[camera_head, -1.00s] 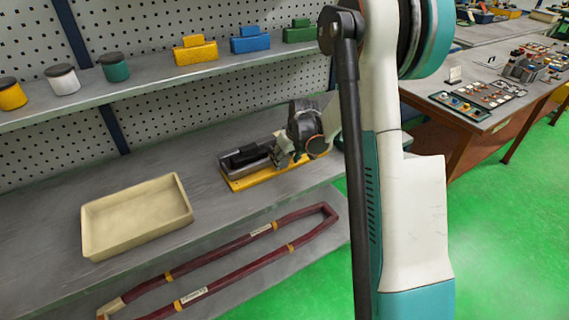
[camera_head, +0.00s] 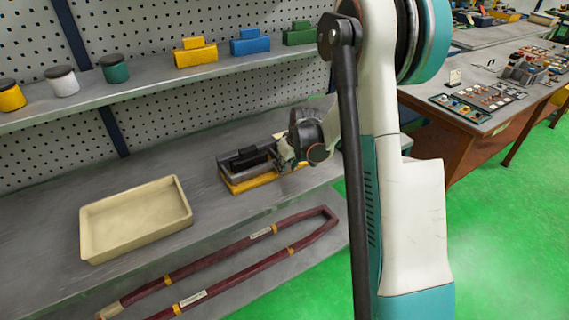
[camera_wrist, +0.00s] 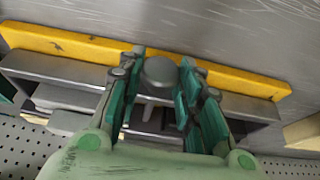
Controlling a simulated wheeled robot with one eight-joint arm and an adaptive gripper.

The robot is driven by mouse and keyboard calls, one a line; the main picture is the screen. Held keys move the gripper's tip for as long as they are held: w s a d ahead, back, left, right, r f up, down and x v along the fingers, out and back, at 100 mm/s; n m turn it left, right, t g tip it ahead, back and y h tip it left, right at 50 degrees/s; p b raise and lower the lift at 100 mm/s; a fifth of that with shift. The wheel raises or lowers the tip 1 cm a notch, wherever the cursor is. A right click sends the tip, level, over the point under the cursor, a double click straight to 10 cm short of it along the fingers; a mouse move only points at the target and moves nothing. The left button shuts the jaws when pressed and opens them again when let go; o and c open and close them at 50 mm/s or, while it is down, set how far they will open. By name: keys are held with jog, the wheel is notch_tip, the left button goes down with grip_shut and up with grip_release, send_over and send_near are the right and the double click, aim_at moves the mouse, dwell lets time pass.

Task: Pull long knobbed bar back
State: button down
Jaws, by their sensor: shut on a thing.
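The fixture with a yellow base (camera_head: 243,184) and dark grey rails sits on the grey bench in the head view. In the wrist view its yellow base (camera_wrist: 60,45) runs across the picture, with grey metal rails alongside. A round grey knob (camera_wrist: 160,72) stands between the fingers of my gripper (camera_wrist: 161,60), on a narrow grey stem. My gripper is shut on this knob. In the head view my gripper (camera_head: 287,153) is at the right part of the fixture, and its fingertips are partly hidden. The bar below the knob is mostly covered by my fingers.
A cream tray (camera_head: 135,250) lies left on the bench. Above, a shelf (camera_head: 140,88) holds jars and coloured blocks. A worktable with parts (camera_head: 480,120) stands at the right.

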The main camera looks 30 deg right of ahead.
jog(key=shift+s+f, duration=0.1)
jog(key=shift+s, duration=0.5)
jog(key=c, duration=1.1)
grip_release()
jog(key=shift+s, duration=0.1)
jog(key=v, duration=1.2)
